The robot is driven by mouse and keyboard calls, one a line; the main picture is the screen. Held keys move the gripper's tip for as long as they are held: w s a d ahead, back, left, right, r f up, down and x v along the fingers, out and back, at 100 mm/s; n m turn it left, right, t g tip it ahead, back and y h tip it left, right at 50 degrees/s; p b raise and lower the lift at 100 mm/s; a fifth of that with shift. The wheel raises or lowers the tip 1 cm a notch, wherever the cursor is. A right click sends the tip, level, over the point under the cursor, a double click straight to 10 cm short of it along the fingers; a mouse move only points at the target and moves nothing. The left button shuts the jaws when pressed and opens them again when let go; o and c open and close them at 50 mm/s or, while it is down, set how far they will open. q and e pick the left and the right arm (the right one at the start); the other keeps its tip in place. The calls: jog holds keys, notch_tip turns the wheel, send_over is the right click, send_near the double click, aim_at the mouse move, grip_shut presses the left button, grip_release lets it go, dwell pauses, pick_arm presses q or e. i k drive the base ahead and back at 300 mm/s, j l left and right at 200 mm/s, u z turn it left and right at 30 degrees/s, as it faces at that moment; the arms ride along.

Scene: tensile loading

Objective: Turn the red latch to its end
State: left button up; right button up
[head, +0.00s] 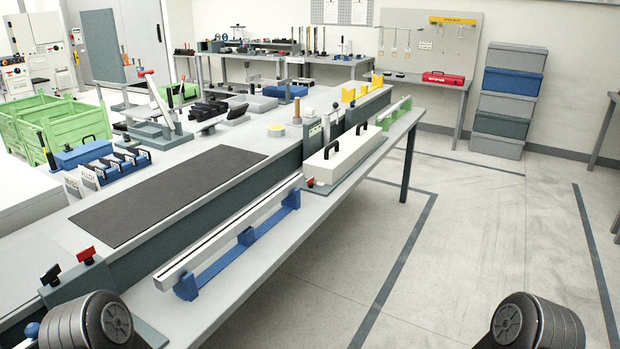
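Several red parts show, and I cannot tell for sure which one is the red latch. A small red piece (309,182) sits at the near end of the long white cover (345,157), which has two black handles. A red-topped knob (86,255) stands on a dark grey block (76,284) at the lower left, beside a black-topped knob (50,274). A red-tipped lever (146,73) rises from a bench device further back. Neither gripper is in view. Only dark rounded parts of my arms show at the bottom left and bottom right.
A long grey bench (225,304) runs away to the upper right. On it are a black mat (170,194) and a white rail on blue supports (246,237). Green crates (60,125) stand at the left. The floor (480,240) on the right is clear.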

aim_at(310, 183)
jog(key=i+l+z, duration=0.1)
jog(key=i+l, duration=0.2)
jog(key=i+l+z, duration=0.1)
jog(key=i+l, duration=0.15)
jog(key=i, duration=0.25)
jog(key=i+l, duration=0.2)
jog(key=i, duration=0.25)
jog(key=i+l+z, duration=0.15)
jog(key=i, duration=0.25)
jog(key=i+l+z, duration=0.1)
jog(key=i+l, duration=0.15)
jog(key=i, duration=0.2)
